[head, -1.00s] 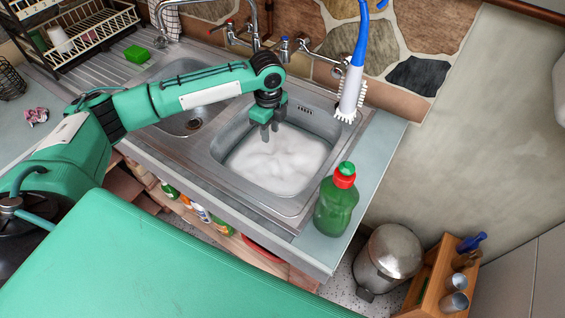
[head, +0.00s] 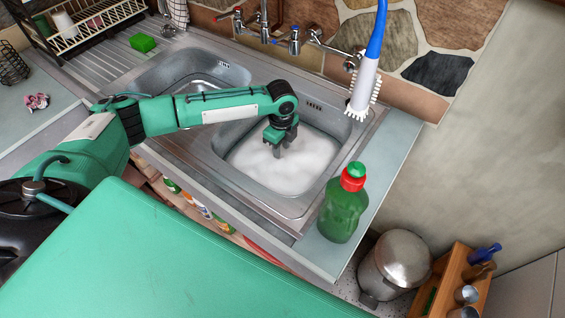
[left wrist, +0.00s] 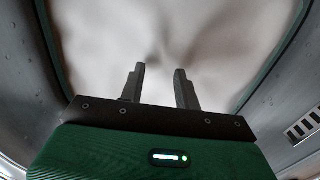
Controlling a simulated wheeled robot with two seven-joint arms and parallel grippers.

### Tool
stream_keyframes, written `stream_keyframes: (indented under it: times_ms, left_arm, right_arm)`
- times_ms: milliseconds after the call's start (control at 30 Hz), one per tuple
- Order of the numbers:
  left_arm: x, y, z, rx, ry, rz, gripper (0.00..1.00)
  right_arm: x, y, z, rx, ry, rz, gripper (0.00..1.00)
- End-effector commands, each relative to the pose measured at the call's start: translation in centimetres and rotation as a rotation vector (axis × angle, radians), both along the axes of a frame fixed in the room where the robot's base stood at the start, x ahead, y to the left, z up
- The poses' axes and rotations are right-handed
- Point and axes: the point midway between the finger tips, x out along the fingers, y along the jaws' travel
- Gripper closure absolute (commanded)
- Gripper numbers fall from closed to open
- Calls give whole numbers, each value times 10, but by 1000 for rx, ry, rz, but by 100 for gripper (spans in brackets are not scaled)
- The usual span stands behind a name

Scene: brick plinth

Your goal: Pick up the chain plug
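No chain plug shows in either view. White foam (head: 300,165) covers the bottom of the right-hand sink basin (head: 225,140) and hides whatever lies under it. My left gripper (head: 279,154) points down inside this basin, with its fingertips at or just above the foam; I cannot tell whether they touch it. In the left wrist view, the two dark fingers of my left gripper (left wrist: 160,70) stand apart with nothing between them, and the foam (left wrist: 165,30) fills the space beyond. My right gripper is not in view.
A green soap bottle (head: 343,205) stands on the counter at the basin's front right. A blue and white brush (head: 366,75) is beyond the basin's back right corner. Taps (head: 294,42) line the back wall. A second basin (head: 195,75) is to the left.

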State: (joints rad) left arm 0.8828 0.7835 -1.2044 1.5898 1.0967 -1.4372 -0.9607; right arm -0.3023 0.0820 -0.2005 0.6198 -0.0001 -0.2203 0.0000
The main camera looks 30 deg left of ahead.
Motion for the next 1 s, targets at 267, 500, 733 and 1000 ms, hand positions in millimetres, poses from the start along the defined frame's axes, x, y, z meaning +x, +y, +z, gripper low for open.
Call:
stream_keyframes:
  times_ms: [267, 500, 733, 1000]
  left_arm:
    - [1, -3, -29, 0, 3, 0, 67]
    - [1, -3, -54, 0, 0, 0, 67]
    - [1, -3, -55, 0, 0, 0, 69]
    - [1, -3, -55, 0, 0, 0, 100]
  right_arm:
    - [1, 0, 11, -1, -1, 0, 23]
    - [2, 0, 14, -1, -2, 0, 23]
    - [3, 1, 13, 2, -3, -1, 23]
    - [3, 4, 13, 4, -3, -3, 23]
